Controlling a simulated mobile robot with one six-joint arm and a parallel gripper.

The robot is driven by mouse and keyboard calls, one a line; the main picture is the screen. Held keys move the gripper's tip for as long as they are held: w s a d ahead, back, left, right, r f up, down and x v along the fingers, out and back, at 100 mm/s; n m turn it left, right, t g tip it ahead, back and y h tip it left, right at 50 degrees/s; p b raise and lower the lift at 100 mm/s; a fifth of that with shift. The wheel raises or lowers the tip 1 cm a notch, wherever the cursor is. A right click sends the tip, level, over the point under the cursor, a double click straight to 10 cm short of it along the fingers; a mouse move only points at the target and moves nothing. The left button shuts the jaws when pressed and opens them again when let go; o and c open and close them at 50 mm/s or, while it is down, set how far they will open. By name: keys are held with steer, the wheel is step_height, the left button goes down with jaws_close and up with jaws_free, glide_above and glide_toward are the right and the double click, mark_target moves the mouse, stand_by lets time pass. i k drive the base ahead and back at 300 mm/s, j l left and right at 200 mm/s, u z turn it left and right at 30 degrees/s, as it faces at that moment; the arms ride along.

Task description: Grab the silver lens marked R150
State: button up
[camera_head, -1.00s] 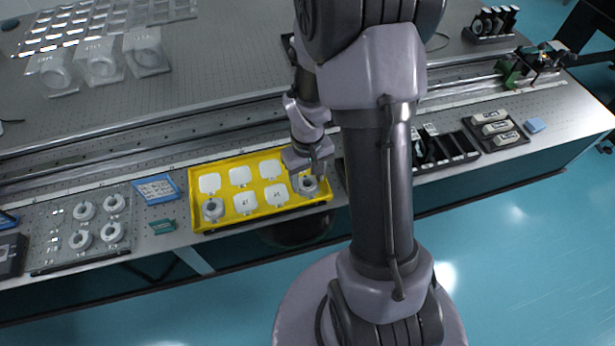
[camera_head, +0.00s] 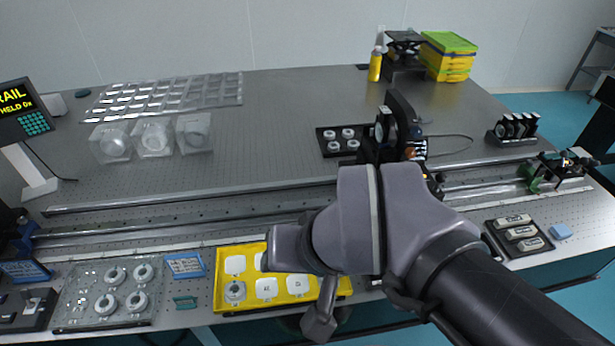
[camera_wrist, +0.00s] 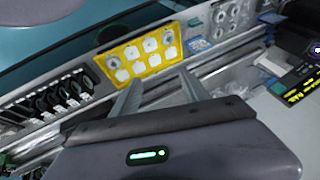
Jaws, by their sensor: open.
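Silver ring-shaped lenses sit in several places, but I can read no R150 marking on any. One lens (camera_head: 235,291) lies in the front left cell of the yellow tray (camera_head: 219,262). The arm covers part of the tray in the head view. In the wrist view the tray (camera_wrist: 127,47) holds two ring lenses, one at its left end (camera_wrist: 113,63) and one at its right end (camera_wrist: 168,38). My gripper (camera_wrist: 160,77) is open, its two grey fingers apart and nothing seen between them. It is apart from the tray. The head view does not show its fingers clearly.
A plate with several ring lenses (camera_head: 115,275) stands left of the tray. A black holder with ring parts (camera_head: 341,131) lies farther back. Rails (camera_head: 180,200) cross the table. Clear cases (camera_head: 155,137) stand behind. A display (camera_head: 25,108) stands far left. The middle of the table is fairly clear.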

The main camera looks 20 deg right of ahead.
mark_target(114, 275)
steer(key=i+j+u, duration=0.2)
steer(key=j+u, duration=0.2)
steer(key=i+j+u, duration=0.6)
steer(key=j+u, duration=0.2)
